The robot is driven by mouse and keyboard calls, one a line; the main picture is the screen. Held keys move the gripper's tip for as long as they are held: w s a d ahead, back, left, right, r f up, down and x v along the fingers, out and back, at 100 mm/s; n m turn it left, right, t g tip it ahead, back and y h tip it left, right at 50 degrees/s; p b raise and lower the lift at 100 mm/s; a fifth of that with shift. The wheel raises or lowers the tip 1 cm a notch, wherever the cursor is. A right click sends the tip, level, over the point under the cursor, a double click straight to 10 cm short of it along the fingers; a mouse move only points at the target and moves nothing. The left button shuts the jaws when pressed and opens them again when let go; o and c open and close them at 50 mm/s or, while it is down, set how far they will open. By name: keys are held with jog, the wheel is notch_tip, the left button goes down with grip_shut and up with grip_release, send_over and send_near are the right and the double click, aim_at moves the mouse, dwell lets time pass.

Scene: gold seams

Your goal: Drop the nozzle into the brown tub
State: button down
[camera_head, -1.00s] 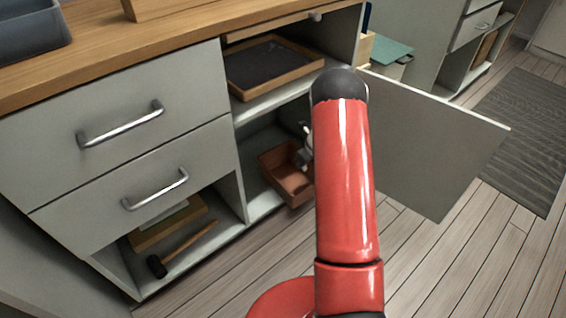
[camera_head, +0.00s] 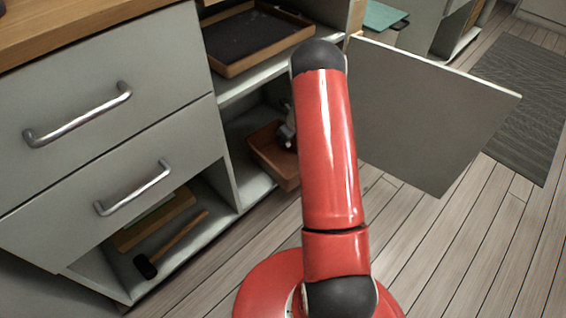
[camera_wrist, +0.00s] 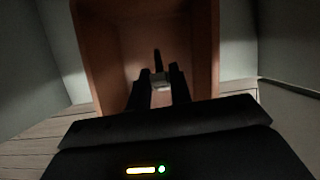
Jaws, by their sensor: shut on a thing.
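The brown tub (camera_head: 268,155) stands on the low shelf inside the open cabinet, its right part hidden behind my red arm. In the wrist view the tub (camera_wrist: 92,50) fills the middle, with its open inside facing the camera. My gripper (camera_wrist: 160,80) is shut on the nozzle (camera_wrist: 158,76), a small grey piece with a dark thin tip. It reaches over the tub's opening; how far it is above the floor of the tub is unclear. In the head view my gripper (camera_head: 287,132) is partly hidden by my arm.
The cabinet door (camera_head: 420,115) stands open at the right. A wooden tray (camera_head: 250,40) with a dark base lies on the shelf above. Drawers with metal handles (camera_head: 80,115) are at the left. A mallet (camera_head: 170,245) lies in the lower opening.

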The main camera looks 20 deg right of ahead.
jog(key=shift+f, duration=0.15)
jog(key=c, duration=1.2)
grip_release()
jog(key=p+v, duration=0.1)
jog(key=v, duration=0.6)
jog(key=shift+s+r, duration=0.1)
jog(key=shift+r, duration=0.25)
